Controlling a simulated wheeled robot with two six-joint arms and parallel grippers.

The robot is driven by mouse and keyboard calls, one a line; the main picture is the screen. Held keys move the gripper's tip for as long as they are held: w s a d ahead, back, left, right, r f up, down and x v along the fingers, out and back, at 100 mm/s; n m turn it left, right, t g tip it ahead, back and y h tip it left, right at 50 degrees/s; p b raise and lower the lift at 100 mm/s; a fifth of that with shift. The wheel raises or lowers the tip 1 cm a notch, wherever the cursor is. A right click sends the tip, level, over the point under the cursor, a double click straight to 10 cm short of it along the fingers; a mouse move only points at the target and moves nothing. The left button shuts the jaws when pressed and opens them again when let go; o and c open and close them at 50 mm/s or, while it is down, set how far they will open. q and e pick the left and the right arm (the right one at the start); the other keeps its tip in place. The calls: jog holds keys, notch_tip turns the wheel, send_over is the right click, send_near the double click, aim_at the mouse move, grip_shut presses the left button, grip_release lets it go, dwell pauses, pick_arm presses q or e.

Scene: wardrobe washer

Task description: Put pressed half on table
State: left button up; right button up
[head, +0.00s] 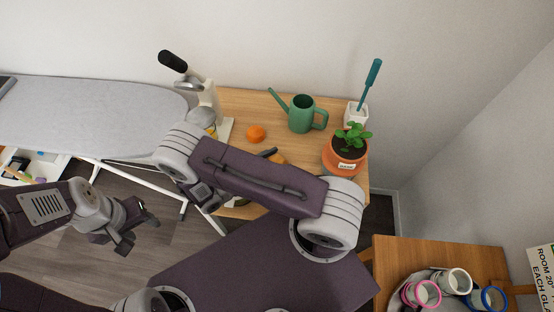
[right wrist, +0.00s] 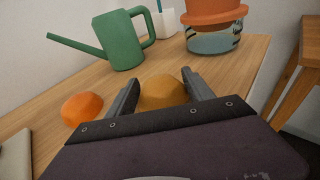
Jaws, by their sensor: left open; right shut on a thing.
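The pressed half (right wrist: 162,92) is a dull yellow-orange dome between the two dark fingers of my right gripper (right wrist: 161,88) in the right wrist view. The fingers are shut on its sides, low over the wooden table (head: 238,104); I cannot tell whether it touches the top. In the head view my own forearm hides most of this gripper, and only a sliver of the half (head: 278,158) shows. A brighter orange piece (head: 255,133) lies on the table to the left, also in the right wrist view (right wrist: 82,108). My left gripper (head: 139,229) is open and empty, over the floor.
A lever press (head: 207,95) stands at the table's left end. A green watering can (head: 301,115), a white pot with a teal-handled tool (head: 356,113) and a potted plant (head: 345,154) stand behind and right. An ironing board (head: 80,115) adjoins the left side.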

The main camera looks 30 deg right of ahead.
aim_at(277, 159)
jog(key=shift+f+b, duration=0.3)
jog(key=shift+f, duration=0.05)
jog(key=shift+s+f+b, duration=0.2)
jog(key=shift+f+b, duration=0.2)
jog(key=shift+f, duration=0.1)
jog(key=o, duration=1.5)
jog(key=shift+a, duration=0.1)
jog(key=shift+c, duration=0.2)
jog(key=shift+r+p, duration=0.5)
jog(key=shift+r, duration=0.3)
notch_tip(277, 159, up, 10)
jog(key=p, duration=0.8)
jog(key=shift+w+r, duration=0.15)
jog(key=shift+r, duration=0.05)
